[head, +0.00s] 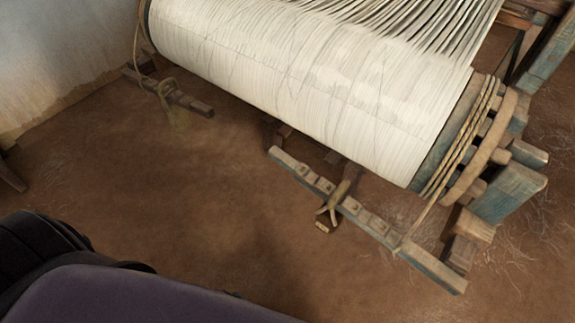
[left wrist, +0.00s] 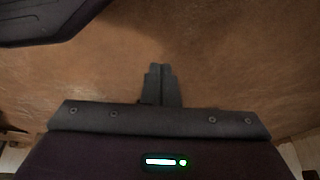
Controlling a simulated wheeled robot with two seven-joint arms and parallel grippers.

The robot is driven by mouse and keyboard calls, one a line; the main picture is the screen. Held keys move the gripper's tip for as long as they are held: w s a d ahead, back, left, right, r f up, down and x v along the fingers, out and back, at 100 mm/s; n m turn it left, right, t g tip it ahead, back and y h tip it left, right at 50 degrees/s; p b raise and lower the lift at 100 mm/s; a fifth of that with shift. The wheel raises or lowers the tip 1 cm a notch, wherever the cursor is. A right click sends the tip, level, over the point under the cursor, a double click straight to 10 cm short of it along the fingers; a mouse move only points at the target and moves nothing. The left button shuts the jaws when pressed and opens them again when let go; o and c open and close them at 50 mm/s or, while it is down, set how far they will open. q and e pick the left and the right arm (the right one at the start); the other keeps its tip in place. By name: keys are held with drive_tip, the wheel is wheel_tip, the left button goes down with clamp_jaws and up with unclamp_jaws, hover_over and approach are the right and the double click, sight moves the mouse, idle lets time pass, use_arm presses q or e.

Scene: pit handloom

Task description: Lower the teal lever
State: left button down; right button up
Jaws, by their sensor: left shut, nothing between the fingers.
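A long wooden bar with worn teal paint (head: 365,217) slants low across the head view, in front of the loom's roller. It looks like the teal lever, but I cannot tell for sure. A rope runs from the roller's end down to the bar's near right part. My left gripper (left wrist: 160,68) shows in the left wrist view, its two fingers shut together and empty. The lever does not show in that view. Neither gripper shows in the head view.
The large roller wound with white warp threads (head: 300,75) fills the top middle. Teal-painted blocks (head: 508,192) stand at its right end. A small wooden piece with rope (head: 172,95) lies at left near the pale wall (head: 60,55). Bare earth floor (head: 170,190) lies open at centre left.

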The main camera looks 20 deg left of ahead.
use_arm(q)
drive_tip(key=w+a+r+t+b, duration=0.1)
drive_tip(key=w+r+t+b, duration=0.15)
drive_tip(key=w, duration=0.45)
drive_tip(key=w+a+r+t+b, duration=0.1)
drive_tip(key=w+r+t, duration=0.25)
drive_tip(key=w, duration=0.45)
wheel_tip(320, 180, up, 33)
drive_tip(key=m+t+h+b, duration=0.3)
drive_tip(key=t+h+b, duration=0.2)
drive_tip(key=t+b, duration=0.25)
hover_over(278, 157)
drive_tip(key=d, duration=0.1)
drive_tip(key=shift+d+r+t+p, duration=0.15)
drive_tip(key=shift+r+t+p, duration=0.05)
drive_tip(key=shift+t+p, duration=0.2)
drive_tip(key=f, duration=0.3)
drive_tip(key=shift+s+a+b, duration=0.3)
drive_tip(key=shift+s+a+f, duration=0.1)
drive_tip(key=shift+s+f, duration=0.05)
drive_tip(key=shift+f, duration=0.3)
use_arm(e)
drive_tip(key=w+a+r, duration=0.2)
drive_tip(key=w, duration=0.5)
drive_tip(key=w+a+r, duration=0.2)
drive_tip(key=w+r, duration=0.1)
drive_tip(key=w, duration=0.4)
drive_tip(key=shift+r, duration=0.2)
use_arm(q)
drive_tip(key=shift+f, duration=0.1)
